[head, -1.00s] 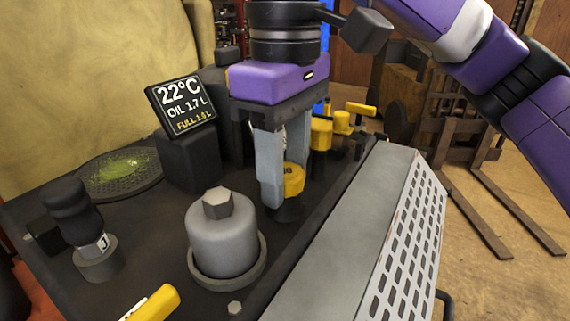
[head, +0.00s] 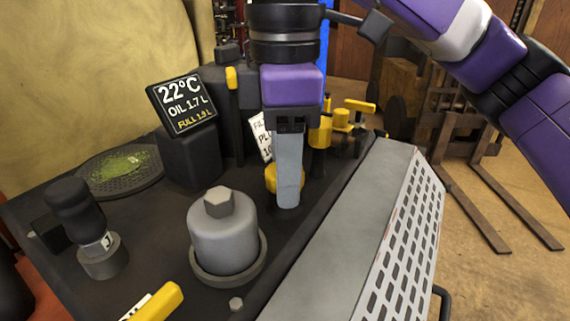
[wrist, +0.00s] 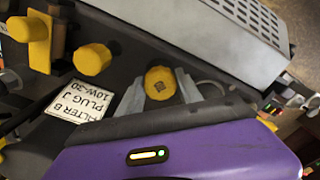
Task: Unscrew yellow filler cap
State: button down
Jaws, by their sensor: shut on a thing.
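The yellow filler cap (head: 270,179) sits on the dark deck behind the grey cylinder. In the head view, one grey finger of my gripper (head: 287,196) stands in front of it and hides much of it. In the wrist view, the cap (wrist: 160,76) shows its round top with a small dark square mark. There, the two fingers of my gripper (wrist: 159,86) stand on either side of the cap, shut on it. I cannot tell whether the cap has risen from its neck.
A grey cylinder with a hex top (head: 222,232) stands close in front. A display (head: 183,104) reads 22°C, oil 1.7 L. A white label (wrist: 80,100) and another yellow knob (wrist: 92,59) are nearby. A perforated grey cover (head: 350,235) runs along the right.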

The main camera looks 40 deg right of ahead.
jog(key=c, duration=0.7)
grip_release()
